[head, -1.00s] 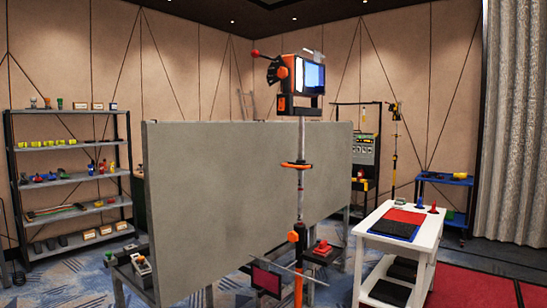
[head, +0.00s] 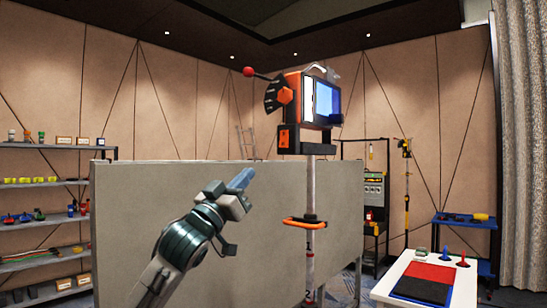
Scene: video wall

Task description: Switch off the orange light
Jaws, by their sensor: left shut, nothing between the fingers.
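The orange light (head: 293,93) is an orange and black lamp head on top of a pole stand. Its face glows white and blue and points to the right. A lever with a red ball end (head: 248,71) sticks out at its left, above a black notched plate (head: 273,95) and an orange knob (head: 285,95). My left gripper (head: 241,179) is shut and empty, below and left of the lamp and apart from it. It is in front of the grey panel. My right gripper is not in view.
The large grey panel (head: 140,215) stands behind the pole (head: 310,190), which carries an orange clamp handle (head: 304,222). A shelf with small items (head: 40,182) is at the left.

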